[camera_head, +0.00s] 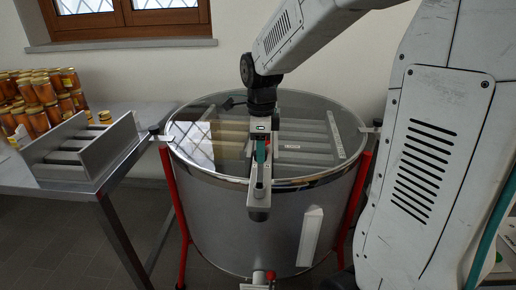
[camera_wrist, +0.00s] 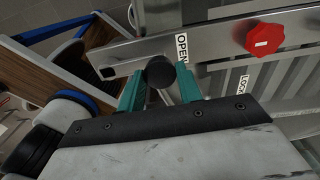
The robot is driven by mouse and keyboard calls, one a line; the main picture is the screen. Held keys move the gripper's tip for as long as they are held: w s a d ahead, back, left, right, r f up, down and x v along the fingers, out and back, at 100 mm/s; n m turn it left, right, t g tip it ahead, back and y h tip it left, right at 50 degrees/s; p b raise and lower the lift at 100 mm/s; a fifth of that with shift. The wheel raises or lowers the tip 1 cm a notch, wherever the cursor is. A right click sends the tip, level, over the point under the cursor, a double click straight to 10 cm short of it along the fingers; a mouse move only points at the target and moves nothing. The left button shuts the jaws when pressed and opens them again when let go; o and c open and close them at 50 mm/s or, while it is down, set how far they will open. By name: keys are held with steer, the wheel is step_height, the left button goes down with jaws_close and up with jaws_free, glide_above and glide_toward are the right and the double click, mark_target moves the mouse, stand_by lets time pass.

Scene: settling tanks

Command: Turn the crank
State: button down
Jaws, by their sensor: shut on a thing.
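A round metal drum (camera_head: 225,220) with a clear lid stands on red legs in the head view. A grey bar (camera_head: 258,196) runs across its top to the near rim. My gripper (camera_head: 261,152) reaches down over this bar from above. In the wrist view my gripper's teal fingers (camera_wrist: 160,78) are shut on a dark round knob (camera_wrist: 160,70), which I take as the crank's handle. A metal bar (camera_wrist: 118,62) lies just beyond the knob. In the head view the handle is mostly hidden by my gripper.
A red knob (camera_wrist: 265,39) sits on the metal bar, near OPEN (camera_wrist: 181,47) and LOCK (camera_wrist: 243,84) labels. A metal table (camera_head: 90,186) with a grey rack (camera_head: 90,160) and jars (camera_head: 42,90) stands left of the drum. A window (camera_head: 125,15) is behind.

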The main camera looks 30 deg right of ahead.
steer(key=shift+r, duration=0.1)
stand_by(0.3)
steer(key=c, duration=0.9)
jaws_free()
steer(key=shift+c, duration=0.2)
step_height(320, 180, up, 8)
steer(key=shift+f, duration=0.1)
stand_by(0.7)
